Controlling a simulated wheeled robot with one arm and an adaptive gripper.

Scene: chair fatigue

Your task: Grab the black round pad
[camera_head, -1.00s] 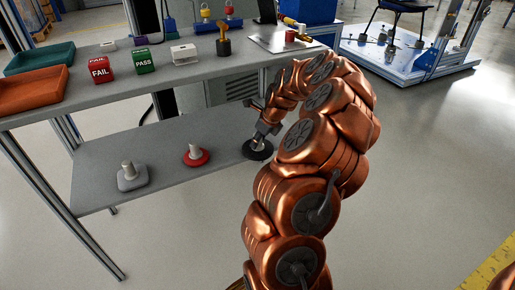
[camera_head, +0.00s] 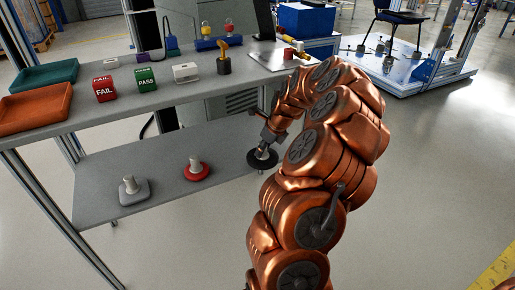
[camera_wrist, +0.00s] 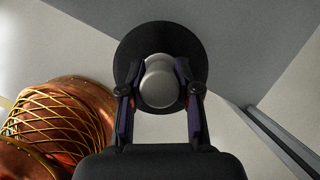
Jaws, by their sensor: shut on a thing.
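The black round pad (camera_head: 262,161) is a dark disc with a pale metal knob on top, at the right end of the lower shelf. In the wrist view the black round pad (camera_wrist: 135,45) lies beyond my fingers, with the knob (camera_wrist: 159,82) facing the camera. My gripper (camera_wrist: 160,85) is shut on the knob, one finger on each side. In the head view my gripper (camera_head: 264,146) is above the disc and partly hidden by my arm. I cannot tell whether the disc touches the shelf.
The lower shelf (camera_head: 160,160) also holds a red round pad (camera_head: 196,173) and a grey square pad (camera_head: 134,193), each with a knob. The tabletop above (camera_head: 110,120) carries trays, FAIL and PASS blocks and tools. Open floor lies to the right.

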